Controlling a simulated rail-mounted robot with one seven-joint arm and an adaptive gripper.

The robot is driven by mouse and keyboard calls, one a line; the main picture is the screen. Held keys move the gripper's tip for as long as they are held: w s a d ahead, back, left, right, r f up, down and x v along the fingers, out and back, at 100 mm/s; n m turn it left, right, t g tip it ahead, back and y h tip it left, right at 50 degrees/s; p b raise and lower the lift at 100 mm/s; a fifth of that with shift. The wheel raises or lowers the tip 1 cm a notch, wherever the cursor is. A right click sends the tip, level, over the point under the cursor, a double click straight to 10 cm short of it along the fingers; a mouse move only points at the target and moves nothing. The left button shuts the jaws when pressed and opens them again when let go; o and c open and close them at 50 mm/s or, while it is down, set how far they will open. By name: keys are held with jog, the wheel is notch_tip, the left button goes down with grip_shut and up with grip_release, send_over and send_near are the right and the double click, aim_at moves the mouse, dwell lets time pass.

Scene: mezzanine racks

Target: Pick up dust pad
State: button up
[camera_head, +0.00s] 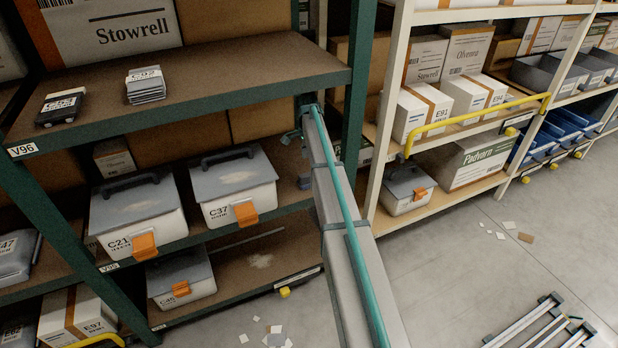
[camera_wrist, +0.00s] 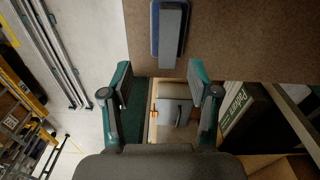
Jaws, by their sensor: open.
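A flat, narrow blue piece with a grey strip along it (camera_wrist: 169,28) lies on a brown board at the top of the wrist view. It may be the dust pad, but I see no label on it. My gripper (camera_wrist: 159,68) is open, with its two teal and grey fingers spread wide and nothing between them. The blue piece lies beyond the fingertips, roughly in line with the gap, and is apart from them. In the head view my arm reaches to the green rack post, and the gripper is not clearly visible there.
A grey lidded case (camera_wrist: 174,103) and a Padvorn box (camera_wrist: 234,112) show below the board. In the head view, a green-framed shelf (camera_head: 230,70) holds a black labelled item (camera_head: 62,107) and a stack of flat pieces (camera_head: 146,86). A yellow rail (camera_head: 475,119) edges the pale rack.

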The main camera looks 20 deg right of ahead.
aim_at(310, 174)
jog(key=shift+w+r+m, duration=0.3)
jog(key=shift+w+m, duration=0.1)
jog(key=shift+w+f, duration=0.1)
jog(key=shift+f, duration=0.05)
notch_tip(310, 174, down, 5)
jog(key=shift+p, duration=0.6)
jog(key=shift+d+f+p, duration=0.15)
jog(key=shift+f+p, duration=0.35)
jog(key=shift+f, duration=0.85)
jog(key=shift+d+f+p, duration=0.1)
jog(key=shift+f+p, duration=0.35)
jog(key=shift+f, duration=0.9)
grip_shut()
